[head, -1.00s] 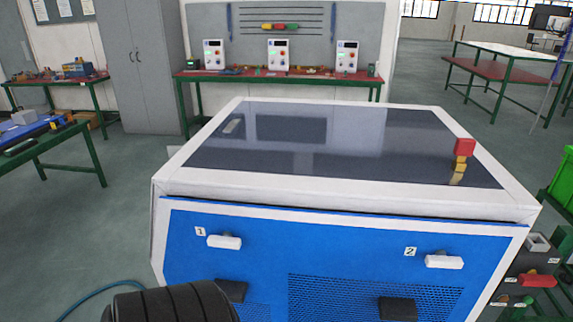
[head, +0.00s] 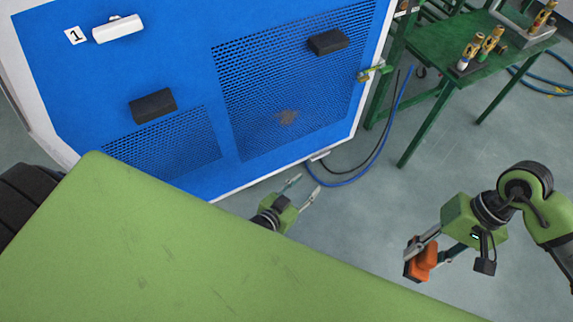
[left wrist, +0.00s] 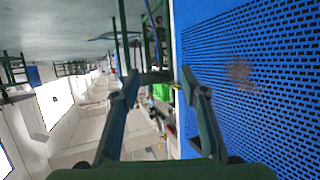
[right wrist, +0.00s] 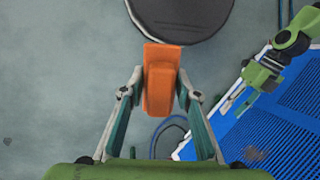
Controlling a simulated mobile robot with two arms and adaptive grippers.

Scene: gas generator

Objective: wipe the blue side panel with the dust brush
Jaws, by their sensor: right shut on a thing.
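The blue side panel (head: 185,60) stands upright at the upper left of the head view, with mesh areas. A brown dust patch (head: 286,117) marks its right mesh, also seen in the left wrist view (left wrist: 240,73) and the right wrist view (right wrist: 254,154). The brush is apart from the panel. My left gripper (head: 305,187) is open and empty, close to the panel's lower edge; its spread fingers (left wrist: 160,88) show in the left wrist view.
The panel bears a white handle (head: 118,28) and black handles (head: 153,105). A yellow-green latch (head: 372,71) sits at its right edge. A green table (head: 490,50) with brass fittings stands at the upper right. Blue and black hoses (head: 375,155) lie on the floor.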

